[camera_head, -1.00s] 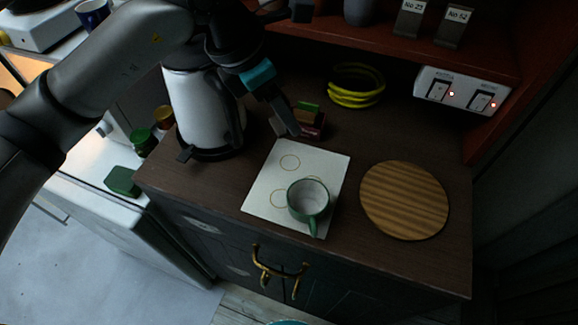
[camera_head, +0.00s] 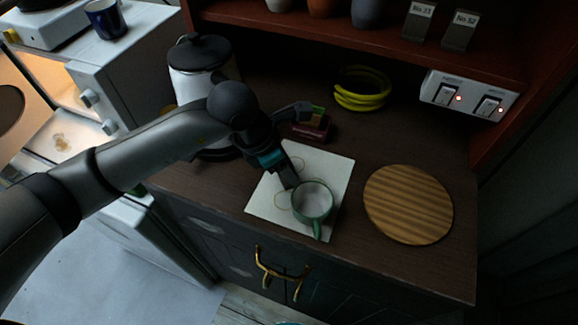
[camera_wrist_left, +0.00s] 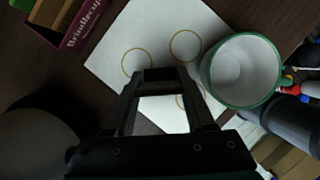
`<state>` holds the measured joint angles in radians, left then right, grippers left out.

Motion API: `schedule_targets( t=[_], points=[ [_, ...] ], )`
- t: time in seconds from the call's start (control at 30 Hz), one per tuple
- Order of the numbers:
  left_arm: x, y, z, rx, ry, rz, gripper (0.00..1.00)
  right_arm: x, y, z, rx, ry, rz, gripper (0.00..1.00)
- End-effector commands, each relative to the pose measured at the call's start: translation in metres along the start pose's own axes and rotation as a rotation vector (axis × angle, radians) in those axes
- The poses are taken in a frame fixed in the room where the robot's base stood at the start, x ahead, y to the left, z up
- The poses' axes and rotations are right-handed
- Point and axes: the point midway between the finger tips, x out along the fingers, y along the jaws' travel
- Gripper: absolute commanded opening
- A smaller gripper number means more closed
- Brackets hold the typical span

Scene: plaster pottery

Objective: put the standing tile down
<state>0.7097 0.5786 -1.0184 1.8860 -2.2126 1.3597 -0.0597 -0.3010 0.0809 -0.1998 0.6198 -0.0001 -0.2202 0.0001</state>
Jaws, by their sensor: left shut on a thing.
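My left gripper (camera_head: 289,182) is low over the white sheet (camera_head: 266,195), just left of the green-rimmed mug (camera_head: 314,202). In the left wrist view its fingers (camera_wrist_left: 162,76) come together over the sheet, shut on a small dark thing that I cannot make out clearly. I cannot tell whether that thing is a tile or whether it touches the sheet. The mug also shows in the left wrist view (camera_wrist_left: 240,72), close by on the right. Two dark labelled tiles (camera_head: 418,20) (camera_head: 461,31) stand on the red shelf. My right gripper is out of view.
A round wooden board (camera_head: 408,204) lies on the right of the counter. A white kettle (camera_head: 200,75) stands at the left. Bare counter lies between sheet and board.

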Motion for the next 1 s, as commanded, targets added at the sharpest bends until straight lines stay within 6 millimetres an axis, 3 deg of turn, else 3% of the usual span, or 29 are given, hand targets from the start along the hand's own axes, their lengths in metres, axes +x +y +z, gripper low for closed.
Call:
schedule_targets(
  t=[0.27, 0.3, 0.4, 0.77, 1.0],
  points=[
    [0.003, 0.000, -0.001, 0.000, -0.001, 0.001, 0.00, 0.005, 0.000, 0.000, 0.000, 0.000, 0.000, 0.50],
    [0.002, 0.000, -0.001, 0.000, -0.001, 0.000, 0.58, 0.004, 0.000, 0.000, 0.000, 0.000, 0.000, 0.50],
    [0.002, 0.000, 0.000, 0.000, -0.001, 0.001, 0.67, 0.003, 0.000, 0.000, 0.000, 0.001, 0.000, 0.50],
    [-0.003, 0.000, 0.002, 0.000, -0.001, 0.001, 0.67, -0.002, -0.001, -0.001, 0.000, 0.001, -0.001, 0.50],
    [-0.051, 0.002, 0.002, 0.002, -0.004, 0.007, 0.67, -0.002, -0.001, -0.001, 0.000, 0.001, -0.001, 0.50]
  ],
)
